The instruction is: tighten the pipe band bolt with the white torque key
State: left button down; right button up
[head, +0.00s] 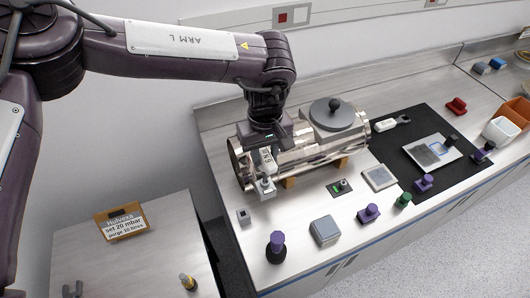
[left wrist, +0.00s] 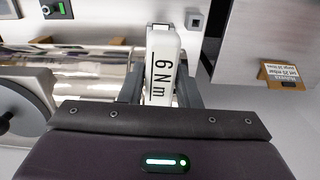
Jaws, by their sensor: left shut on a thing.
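My left gripper (head: 264,157) is shut on a white torque key (head: 268,163) at the left end of the shiny metal cylinder (head: 318,150). In the left wrist view the key (left wrist: 161,65) shows the marking "6 N m" and sits between the fingers. A small grey block (head: 266,189) stands out in front of the cylinder, just below the key. The pipe band bolt is not clearly visible; the key and gripper cover that area, and I cannot tell whether the key touches it. My right gripper is not in view.
A grey round lid (head: 332,113) with a black knob sits on the cylinder. Another white tool (head: 388,125) lies on the black mat (head: 400,165). Purple-topped pieces, a grey box (head: 325,231) and a green-lit switch (head: 340,187) stand in front. A sign (head: 122,222) stands on the side table.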

pick_arm(q)
jog(key=shift+f, duration=0.25)
jog(key=shift+f+b, duration=0.75)
jog(key=shift+f, duration=0.1)
dwell(0.5)
jog(key=shift+r+m+p, duration=0.1)
jog(key=shift+m+p, duration=0.45)
jog(key=shift+m, duration=0.75)
